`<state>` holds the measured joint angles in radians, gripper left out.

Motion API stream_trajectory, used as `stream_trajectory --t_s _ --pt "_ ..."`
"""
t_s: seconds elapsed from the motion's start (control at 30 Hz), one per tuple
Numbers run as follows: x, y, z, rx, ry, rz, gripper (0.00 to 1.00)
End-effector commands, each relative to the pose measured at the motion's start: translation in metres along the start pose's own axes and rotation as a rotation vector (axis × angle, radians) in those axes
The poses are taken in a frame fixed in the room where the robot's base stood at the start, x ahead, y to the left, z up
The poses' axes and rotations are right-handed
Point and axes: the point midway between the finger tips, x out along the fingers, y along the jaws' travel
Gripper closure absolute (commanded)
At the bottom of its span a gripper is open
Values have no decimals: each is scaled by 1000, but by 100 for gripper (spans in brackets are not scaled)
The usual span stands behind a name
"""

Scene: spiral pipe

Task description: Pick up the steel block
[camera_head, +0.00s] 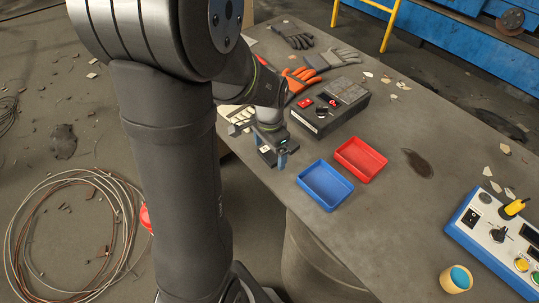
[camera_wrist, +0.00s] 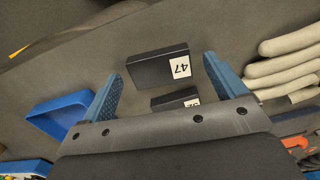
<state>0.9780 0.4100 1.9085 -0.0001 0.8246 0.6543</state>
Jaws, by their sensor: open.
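In the wrist view a dark rectangular block (camera_wrist: 150,68) with a white label reading 47 lies on the table between my gripper's spread blue fingers. A second dark labelled block (camera_wrist: 165,104) lies just nearer, partly hidden by the gripper body. I cannot tell by look which one is steel. My gripper (camera_wrist: 163,66) is open and empty above them. In the head view my gripper (camera_head: 270,153) is low over the table's left edge, beside the blue tray (camera_head: 325,186). The arm hides most of the blocks there.
The red tray (camera_head: 360,159) stands beside the blue one; both look empty. Gloves (camera_head: 299,79) lie farther back.

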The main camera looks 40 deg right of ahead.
Motion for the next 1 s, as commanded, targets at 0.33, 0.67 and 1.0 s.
stream_trajectory --t_s 0.33,0.67,1.0 --pt "5 0 0 0 2 -1 19" --pt "4 0 0 0 2 -2 72" --pt "-2 -1 0 0 2 -2 72"
